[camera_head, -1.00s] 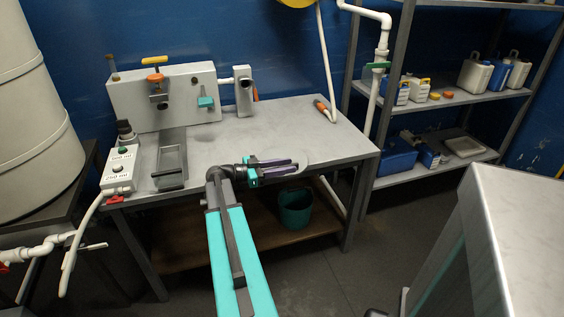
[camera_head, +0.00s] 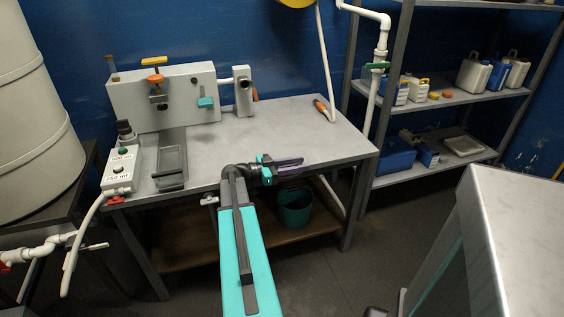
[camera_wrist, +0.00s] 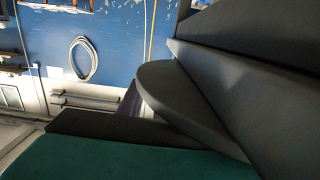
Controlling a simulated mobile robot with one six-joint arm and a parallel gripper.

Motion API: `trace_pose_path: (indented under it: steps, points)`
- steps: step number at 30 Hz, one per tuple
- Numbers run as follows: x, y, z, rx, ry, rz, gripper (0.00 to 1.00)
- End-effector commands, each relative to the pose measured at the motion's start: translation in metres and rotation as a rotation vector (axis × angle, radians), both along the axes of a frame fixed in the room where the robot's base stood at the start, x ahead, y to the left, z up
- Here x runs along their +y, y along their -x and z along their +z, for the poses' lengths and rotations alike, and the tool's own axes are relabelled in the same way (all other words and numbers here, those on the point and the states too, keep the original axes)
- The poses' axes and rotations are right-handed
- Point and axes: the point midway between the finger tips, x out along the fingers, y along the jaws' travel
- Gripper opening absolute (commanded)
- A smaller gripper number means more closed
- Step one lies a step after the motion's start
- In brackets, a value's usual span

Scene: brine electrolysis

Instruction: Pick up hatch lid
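My gripper (camera_head: 285,167) is over the front edge of the grey workbench (camera_head: 290,125), pointing right, with dark, purplish fingers. In the head view the fingers look close together, and the space between them is hard to make out. In the wrist view a dark grey rounded piece (camera_wrist: 178,95) lies close to the camera above a teal part of my gripper. I cannot tell whether this piece is a finger or a held object. I cannot pick out the hatch lid for certain in either view now.
A grey valve panel (camera_head: 190,95), a narrow metal tray (camera_head: 171,165) and a white switch box (camera_head: 119,170) are on the bench's left. Its right part is mostly clear. A teal bucket (camera_head: 295,208) stands below. A metal cabinet (camera_head: 500,215) is at right.

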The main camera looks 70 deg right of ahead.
Motion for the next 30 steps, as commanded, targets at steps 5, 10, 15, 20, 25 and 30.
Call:
trace_pose_path:
  steps: [5, 10, 15, 20, 25, 30]
  points:
    - [0.0002, -0.0005, -0.0001, 0.000, 0.000, 0.001, 0.31]
    - [0.0004, -0.0008, -0.0001, 0.000, 0.000, 0.001, 0.31]
    - [0.0005, -0.0010, 0.0000, 0.000, 0.000, 0.001, 0.19]
    - [0.0005, -0.0013, 0.0000, 0.000, 0.000, 0.002, 0.00]
    - [0.0006, -0.0015, 0.0003, 0.000, 0.000, 0.002, 0.00]
    - [0.0006, -0.0017, 0.0009, 0.000, 0.000, 0.002, 0.00]
